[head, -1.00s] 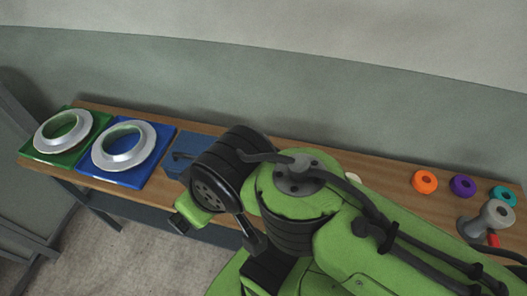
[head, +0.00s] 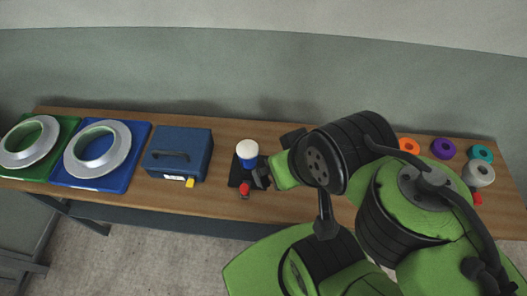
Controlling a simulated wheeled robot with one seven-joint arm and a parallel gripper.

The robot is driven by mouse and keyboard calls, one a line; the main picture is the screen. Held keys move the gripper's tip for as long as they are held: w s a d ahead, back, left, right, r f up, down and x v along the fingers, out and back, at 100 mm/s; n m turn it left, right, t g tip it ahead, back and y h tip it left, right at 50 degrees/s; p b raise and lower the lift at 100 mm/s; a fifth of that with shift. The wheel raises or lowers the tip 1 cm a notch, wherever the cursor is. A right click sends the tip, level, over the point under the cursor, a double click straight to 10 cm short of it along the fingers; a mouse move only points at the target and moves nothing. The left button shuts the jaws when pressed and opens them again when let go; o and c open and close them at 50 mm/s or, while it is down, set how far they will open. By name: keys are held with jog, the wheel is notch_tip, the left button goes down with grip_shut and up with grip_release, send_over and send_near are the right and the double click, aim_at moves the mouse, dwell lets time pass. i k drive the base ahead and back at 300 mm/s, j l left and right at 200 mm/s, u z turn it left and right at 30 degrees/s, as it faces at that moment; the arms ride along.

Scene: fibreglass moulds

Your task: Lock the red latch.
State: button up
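A small red part (head: 244,190), which looks like the red latch, sits at the front of a black base (head: 234,177) on the table. A blue cylinder with a white top (head: 247,152) stands on that base. My gripper (head: 262,175) is just right of the cylinder and the red part, with its dark end close to them. My arm hides most of it, and I cannot tell whether it touches anything or whether its fingers are apart. Another small red part (head: 477,198) shows below a grey knob-like piece (head: 480,175) at the far right.
A blue box (head: 178,142) with a dark handle and a yellow tab (head: 190,183) stands left of the base. Silver rings lie on blue (head: 117,182) and green (head: 66,133) plates. Orange (head: 409,146), purple (head: 443,148) and teal (head: 480,153) rings lie at right. Bare wooden table (head: 215,205) shows between.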

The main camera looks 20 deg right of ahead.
aim_at(245, 188)
jog(key=j+z, duration=0.2)
jog(key=j, duration=0.65)
jog(key=j+z, duration=0.25)
jog(key=j, duration=0.6)
